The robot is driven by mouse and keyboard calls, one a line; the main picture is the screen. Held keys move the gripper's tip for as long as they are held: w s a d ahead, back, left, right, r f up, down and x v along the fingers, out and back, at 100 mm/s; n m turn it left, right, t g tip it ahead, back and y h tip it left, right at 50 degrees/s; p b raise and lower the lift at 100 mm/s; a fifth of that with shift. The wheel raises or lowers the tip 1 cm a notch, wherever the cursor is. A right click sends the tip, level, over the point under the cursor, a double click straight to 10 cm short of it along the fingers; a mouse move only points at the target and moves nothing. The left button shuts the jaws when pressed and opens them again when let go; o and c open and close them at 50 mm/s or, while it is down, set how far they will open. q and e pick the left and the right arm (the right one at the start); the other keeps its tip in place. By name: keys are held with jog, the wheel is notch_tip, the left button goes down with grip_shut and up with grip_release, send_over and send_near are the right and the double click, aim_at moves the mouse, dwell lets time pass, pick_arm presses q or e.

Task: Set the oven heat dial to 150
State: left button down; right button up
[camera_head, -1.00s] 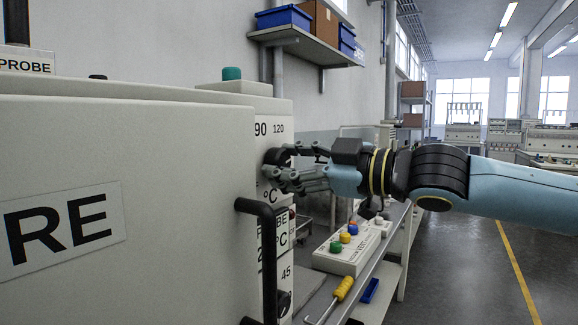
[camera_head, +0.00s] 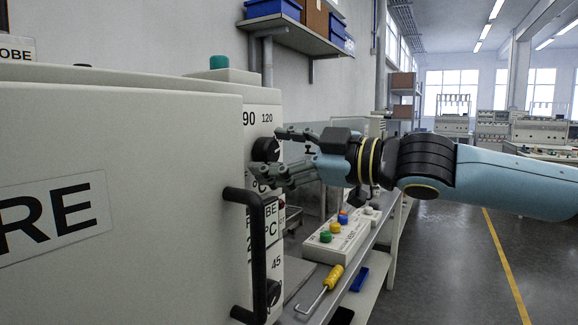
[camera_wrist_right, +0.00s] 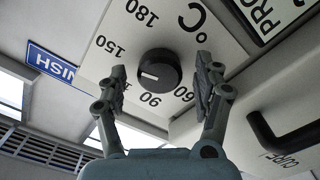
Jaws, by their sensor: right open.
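The black round heat dial (camera_head: 266,149) is on the white oven panel (camera_wrist_right: 213,45), below the 90 and 120 marks in the head view. In the right wrist view the dial (camera_wrist_right: 160,70) has a white line pointing left, toward the side where the partly hidden 120 sits, below 150. My right gripper (camera_head: 275,152) is open, with one finger above and one below the dial in the head view. In the wrist view its fingers (camera_wrist_right: 160,64) stand either side of the dial with gaps. My left gripper is not in view.
A large white door (camera_head: 110,230) with a black handle (camera_head: 257,250) stands close left of my right gripper. A second dial (camera_head: 273,292) is lower on the panel. A button box (camera_head: 338,240) and a yellow-handled tool (camera_head: 333,276) lie on the bench to the right.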

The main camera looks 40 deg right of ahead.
jog(key=m+p, duration=0.1)
jog(key=m, duration=0.3)
jog(key=shift+r, duration=0.15)
jog(key=m+p, duration=0.1)
jog(key=m, duration=0.4)
jog(key=shift+m, duration=0.4)
jog(key=p+v, duration=1)
jog(key=p, duration=0.9)
jog(key=s+d+f+m+g+h+b, duration=0.1)
jog(key=d+f+h+b, duration=0.2)
jog(key=f, duration=1)
jog(key=s+d+f+m+g+h+b, duration=0.1)
jog(key=d+f+b, duration=0.4)
jog(key=f, duration=0.8)
jog(key=shift+s+d+f+m+h+b, duration=0.15)
jog(key=shift+f+m+h+b, duration=0.15)
jog(key=shift+m+h+b, duration=0.55)
